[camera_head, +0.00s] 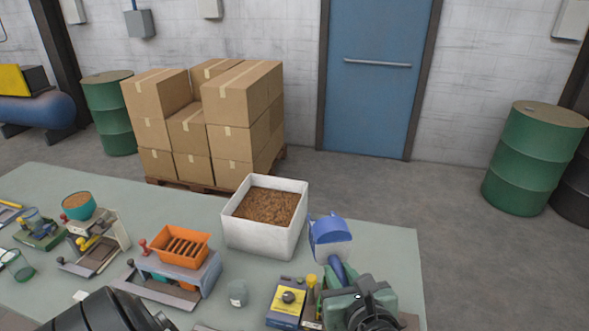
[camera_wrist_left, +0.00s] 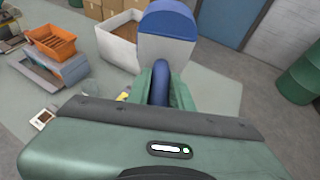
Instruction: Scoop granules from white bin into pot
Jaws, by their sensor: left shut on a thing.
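The white bin (camera_head: 258,240) stands on the table, filled with brown granules (camera_head: 267,207). My left gripper (camera_head: 338,273) is shut on the blue handle of a scoop (camera_head: 330,234). The scoop has a blue and pale grey head, just right of the bin and apart from the granules. It also shows in the left wrist view (camera_wrist_left: 166,32), its handle between the green fingers (camera_wrist_left: 160,84). Its inside is hidden. My right gripper is not seen.
An orange slotted tray (camera_head: 180,244) on a grey stand sits left of the bin. A teal bowl (camera_head: 78,206) is farther left. A yellow-faced box (camera_head: 288,297) stands near the gripper. Cartons (camera_head: 205,120) and drums stand behind the table.

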